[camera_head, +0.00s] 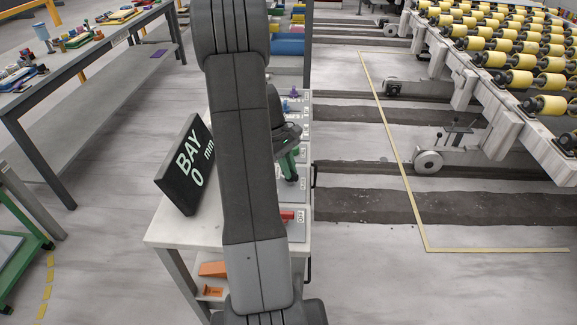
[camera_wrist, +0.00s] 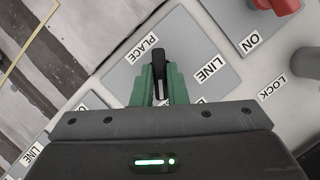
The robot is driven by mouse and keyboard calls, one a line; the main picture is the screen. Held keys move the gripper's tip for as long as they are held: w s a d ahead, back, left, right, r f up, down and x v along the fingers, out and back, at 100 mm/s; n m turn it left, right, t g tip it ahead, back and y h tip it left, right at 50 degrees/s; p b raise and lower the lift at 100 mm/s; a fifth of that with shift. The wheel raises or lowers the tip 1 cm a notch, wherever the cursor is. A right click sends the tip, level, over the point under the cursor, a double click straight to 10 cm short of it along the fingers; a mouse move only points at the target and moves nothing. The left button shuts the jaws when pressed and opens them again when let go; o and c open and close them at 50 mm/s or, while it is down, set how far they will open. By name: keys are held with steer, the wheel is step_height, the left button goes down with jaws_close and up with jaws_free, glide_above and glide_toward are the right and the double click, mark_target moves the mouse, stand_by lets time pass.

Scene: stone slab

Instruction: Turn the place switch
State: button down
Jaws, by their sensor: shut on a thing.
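The place switch is a black lever handle (camera_wrist: 159,57) on a grey plate (camera_wrist: 190,40) in the wrist view. A PLACE label (camera_wrist: 142,48) lies to its left and a LINE label (camera_wrist: 208,69) to its right. My gripper (camera_wrist: 160,78) is shut on the lever, one green finger on each side. The lever's tip shows beyond the fingertips; its lower part is partly hidden between them. In the head view my gripper (camera_head: 289,164) is at the panel on the table, partly hidden behind my arm, and the lever cannot be made out.
A red knob (camera_wrist: 285,5) beside an ON label (camera_wrist: 249,42) and a grey cylindrical part (camera_wrist: 306,62) near a LOCK label (camera_wrist: 272,88) are close by. A black BAY 0 mm sign (camera_head: 186,165) stands on the white table (camera_head: 180,228). Yellow rollers (camera_head: 520,78) are at the right.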

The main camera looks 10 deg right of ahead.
steer(key=shift+w+r+m, duration=0.1)
steer(key=shift+m, duration=0.5)
steer(key=shift+y, duration=0.3)
steer(key=c, duration=1.4)
jaws_free()
steer(key=shift+c, duration=0.2)
steer(key=v, duration=1.3)
steer(key=shift+w+r+b, duration=0.25)
steer(key=shift+w+b, duration=0.05)
steer(key=shift+b, duration=0.1)
